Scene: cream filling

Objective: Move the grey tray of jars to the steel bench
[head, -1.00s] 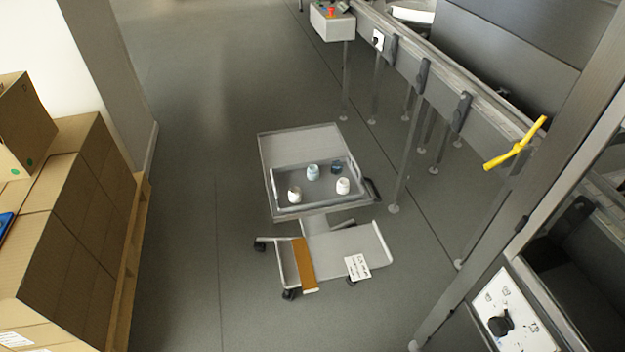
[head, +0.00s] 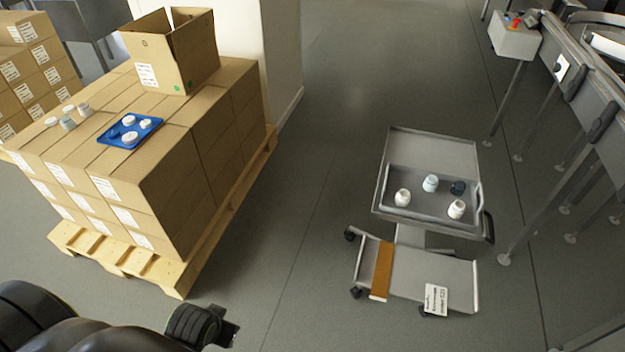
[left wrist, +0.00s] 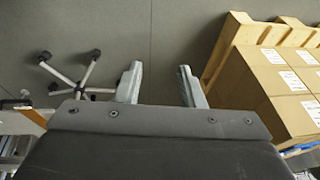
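The grey tray (head: 428,205) lies on the upper shelf of a grey trolley (head: 433,149), right of centre in the head view. My right gripper is out of view. A grey metal table (head: 88,22) at the top left may be the steel bench; I cannot tell for sure.
Stacked cartons (head: 150,185) stand on a wooden pallet (head: 165,272) at left, with a blue tray (head: 119,141) of jars and an open box (head: 180,55) on top. A grey machine line (head: 570,75) with legs runs along the right. Open floor (head: 310,190) lies between.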

